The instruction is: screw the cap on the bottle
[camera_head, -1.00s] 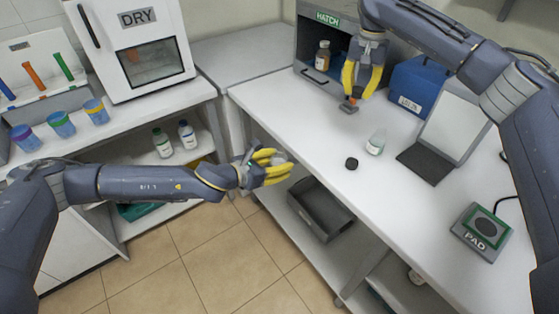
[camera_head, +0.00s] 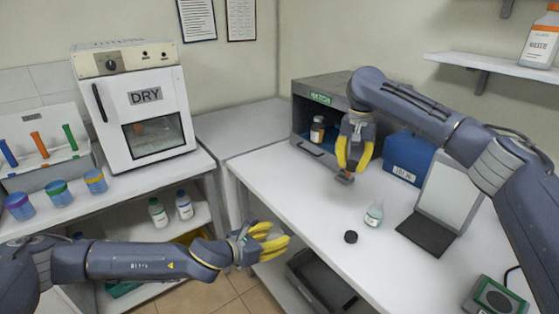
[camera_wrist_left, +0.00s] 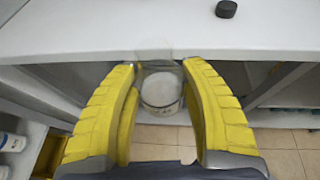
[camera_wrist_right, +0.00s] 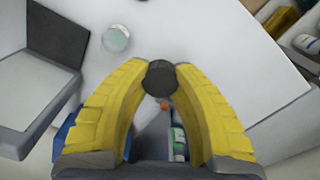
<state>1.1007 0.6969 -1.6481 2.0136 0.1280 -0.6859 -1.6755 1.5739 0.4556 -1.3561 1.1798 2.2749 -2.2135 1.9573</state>
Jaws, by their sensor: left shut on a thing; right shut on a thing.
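My left gripper (camera_head: 280,241) is held out in front of the worktable's left edge, shut on a clear bottle (camera_wrist_left: 161,88) with a pale lower part. The bottle stands between the yellow fingers in the left wrist view. My right gripper (camera_head: 347,172) is above the worktable near the hatch, shut on a dark round cap (camera_wrist_right: 160,78) at its fingertips. The two grippers are well apart. Another small clear bottle (camera_head: 374,214) stands on the table, with a black cap (camera_head: 350,237) lying apart from it.
The worktable (camera_head: 300,209) has free room left of the loose cap. A hatch box (camera_head: 320,92) with a brown bottle (camera_head: 317,130), a blue box (camera_head: 408,157) and a dark stand (camera_head: 425,235) are behind and right. A grey bin (camera_head: 305,272) is below.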

